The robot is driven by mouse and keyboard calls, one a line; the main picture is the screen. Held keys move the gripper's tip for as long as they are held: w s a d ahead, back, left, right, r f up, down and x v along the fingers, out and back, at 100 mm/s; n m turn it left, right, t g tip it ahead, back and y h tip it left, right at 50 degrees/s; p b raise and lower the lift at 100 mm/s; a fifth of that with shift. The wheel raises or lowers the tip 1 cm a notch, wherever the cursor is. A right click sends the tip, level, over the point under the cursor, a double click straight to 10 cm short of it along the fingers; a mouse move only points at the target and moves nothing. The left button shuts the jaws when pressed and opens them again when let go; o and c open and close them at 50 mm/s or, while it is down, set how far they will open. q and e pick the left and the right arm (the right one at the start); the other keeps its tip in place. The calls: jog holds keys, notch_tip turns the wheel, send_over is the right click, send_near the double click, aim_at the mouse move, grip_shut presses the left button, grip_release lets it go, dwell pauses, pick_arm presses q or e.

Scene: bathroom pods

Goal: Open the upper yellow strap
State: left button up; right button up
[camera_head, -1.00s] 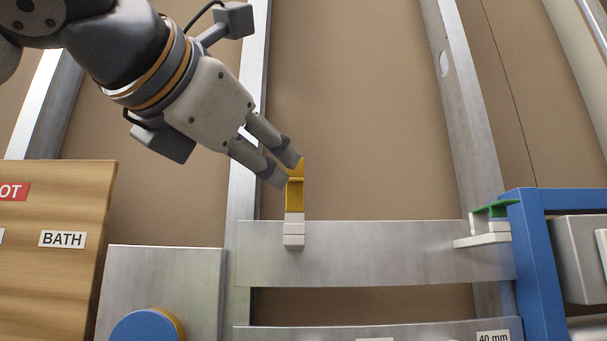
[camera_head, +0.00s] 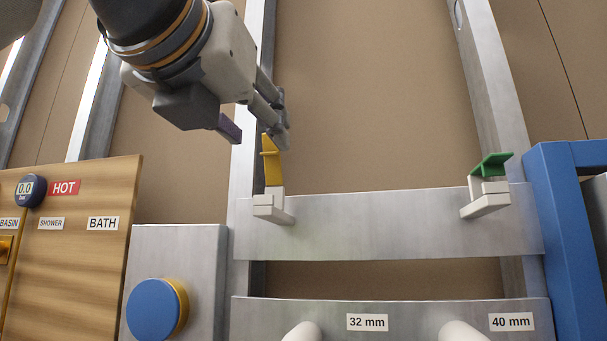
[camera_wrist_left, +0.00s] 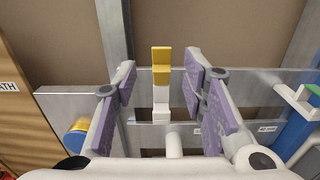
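The upper yellow strap (camera_head: 270,160) stands nearly upright from a white clip (camera_head: 270,205) on the upper metal rail (camera_head: 380,222). My left gripper (camera_head: 255,132) is open at the strap's upper end, and one finger overlaps the strap's top in the head view. In the left wrist view, the yellow strap (camera_wrist_left: 161,65) shows between the two spread fingers with purple pads (camera_wrist_left: 160,80), with gaps on both sides. I cannot tell how deep the strap sits between them. My right gripper is not in view.
A green strap (camera_head: 491,164) on a white clip is at the rail's right end. A blue frame (camera_head: 556,210) stands at the far right. A wooden panel (camera_head: 75,270) and a blue knob (camera_head: 154,308) are at the left. A lower rail (camera_head: 420,312) carries size labels.

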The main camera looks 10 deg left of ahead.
aim_at(271, 143)
pick_arm(q)
jog(key=w, duration=0.5)
jog(key=shift+w+d, duration=0.15)
jog(key=shift+w, duration=0.2)
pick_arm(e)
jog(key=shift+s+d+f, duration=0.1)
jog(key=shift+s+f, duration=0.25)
